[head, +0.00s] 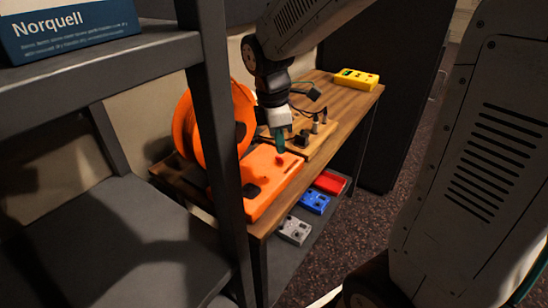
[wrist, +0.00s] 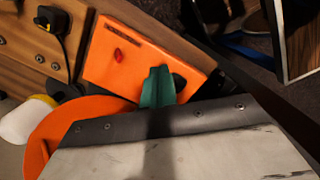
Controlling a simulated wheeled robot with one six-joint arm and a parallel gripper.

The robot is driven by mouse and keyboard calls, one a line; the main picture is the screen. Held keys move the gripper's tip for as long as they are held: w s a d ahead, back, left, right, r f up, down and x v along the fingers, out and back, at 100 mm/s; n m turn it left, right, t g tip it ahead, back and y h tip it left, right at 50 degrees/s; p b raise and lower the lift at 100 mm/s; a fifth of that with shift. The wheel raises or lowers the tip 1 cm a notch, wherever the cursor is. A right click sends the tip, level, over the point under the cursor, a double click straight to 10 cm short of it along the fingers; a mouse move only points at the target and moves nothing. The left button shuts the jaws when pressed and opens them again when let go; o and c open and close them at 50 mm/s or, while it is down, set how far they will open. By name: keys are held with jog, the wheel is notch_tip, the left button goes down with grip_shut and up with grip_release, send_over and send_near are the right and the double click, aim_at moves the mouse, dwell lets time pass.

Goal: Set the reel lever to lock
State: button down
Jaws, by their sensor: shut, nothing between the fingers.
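The orange reel (head: 187,132) stands on the wooden desk, with a flat orange housing (head: 262,192) in front of it. A small red lever (head: 279,160) sits on top of the housing; it also shows in the wrist view (wrist: 120,55), below a dark marked strip (wrist: 137,32). I cannot read the marks or tell the lever's setting. My gripper (head: 280,148) has green fingers, shut and empty, pointing down just above the housing close to the lever. In the wrist view the fingertips (wrist: 159,72) appear to the right of the lever, apart from it.
A wooden board with plugs and cables (head: 312,140) lies behind the housing. A yellow box (head: 355,79) is at the desk's far end. Red (head: 330,182), blue (head: 314,202) and grey (head: 295,230) boxes sit on the lower shelf. A dark shelf post (head: 215,130) stands in front.

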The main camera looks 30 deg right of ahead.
aim_at(275, 167)
jog(key=w+n, duration=0.1)
jog(key=n, duration=0.2)
jog(key=w+n+t, duration=0.1)
jog(key=w+n, duration=0.1)
jog(key=n, duration=0.1)
jog(key=w+n, duration=0.2)
jog(key=n, duration=0.1)
jog(key=shift+w+d+r, duration=0.15)
jog(key=shift+w+d, duration=0.05)
jog(key=shift+d, duration=0.1)
jog(key=f, duration=0.3)
jog(key=d+f, duration=0.1)
jog(key=f, duration=0.6)
jog(key=shift+w+d, duration=0.2)
jog(key=shift+w, duration=0.1)
jog(key=shift+w+r, duration=0.1)
jog(key=shift+r, duration=0.05)
